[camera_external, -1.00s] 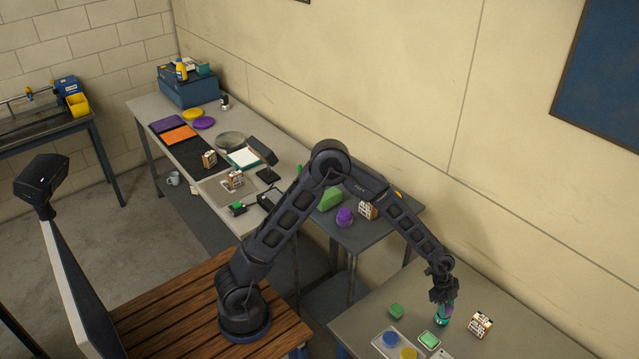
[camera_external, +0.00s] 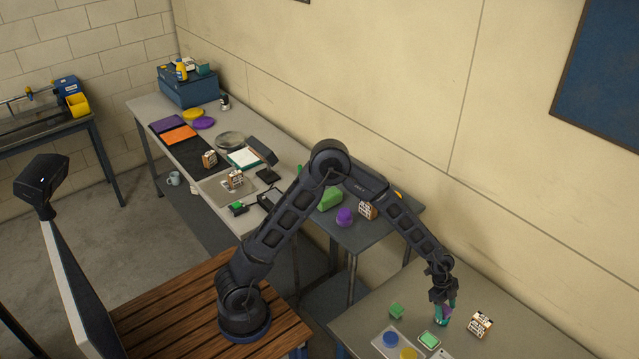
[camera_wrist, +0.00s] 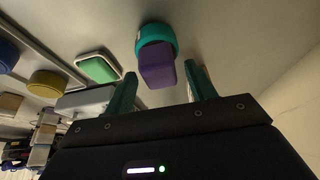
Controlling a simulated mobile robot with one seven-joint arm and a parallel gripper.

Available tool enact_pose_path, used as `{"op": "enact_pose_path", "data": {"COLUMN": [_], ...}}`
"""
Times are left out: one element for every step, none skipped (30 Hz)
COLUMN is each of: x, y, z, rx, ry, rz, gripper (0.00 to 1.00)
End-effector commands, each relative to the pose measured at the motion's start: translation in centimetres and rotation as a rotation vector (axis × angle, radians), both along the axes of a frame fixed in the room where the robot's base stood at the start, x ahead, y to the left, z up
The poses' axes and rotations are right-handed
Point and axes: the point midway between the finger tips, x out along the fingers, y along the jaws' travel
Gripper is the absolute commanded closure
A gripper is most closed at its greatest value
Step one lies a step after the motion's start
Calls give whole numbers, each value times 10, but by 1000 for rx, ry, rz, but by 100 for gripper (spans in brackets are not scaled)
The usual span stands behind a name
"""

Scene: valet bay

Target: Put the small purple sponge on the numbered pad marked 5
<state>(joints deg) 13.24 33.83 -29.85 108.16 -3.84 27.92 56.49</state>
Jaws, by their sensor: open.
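A small purple block (camera_wrist: 157,70), which looks like the sponge, shows between my fingertips in the wrist view. It overlaps a round teal piece (camera_wrist: 157,36); I cannot tell whether it rests on it. My gripper (camera_wrist: 160,69) is open, with one teal finger on each side of the block and gaps showing. In the external view my gripper (camera_external: 444,302) points down over the right table, and the purple block (camera_external: 446,312) is partly hidden by the fingers. No number 5 is legible in either view, so I cannot identify that pad.
On the right table (camera_external: 370,327) are a green block (camera_external: 396,311), a green piece with a pale rim (camera_external: 429,340), a tray with a blue disc (camera_external: 390,339) and yellow disc (camera_external: 408,354), and a patterned cube (camera_external: 480,324) to the right. The wall stands behind.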

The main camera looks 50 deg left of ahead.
Motion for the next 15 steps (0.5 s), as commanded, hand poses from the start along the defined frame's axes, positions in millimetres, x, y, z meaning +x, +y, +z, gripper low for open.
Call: {"op": "enact_pose_path", "data": {"x": [1,1,2,2,1,2,2,2,1,1,1,1,1,1,1], "y": [3,4,7,10,12,15,17,20,23,25,27,30,31,33,36], "z": [7,11,17,22,27,35,40,46,54,59,64,71,75,79,85], "rx": [-1,-2,-1,-1,-1,-1,-1,-1,-1,-1,-1,-1,-1,-1,-1], "ry": [-3,-4,-3,-3,-4,-4,-3,-3,-4,-4,-3,-3,-3,-2,-2], "rz": [1,2,2,3,3,3,2,2,3,3,3,2,2,2,2], "gripper": [45,45,45,45,45,45,45,45,45,45,45,45,45,45,45]}}
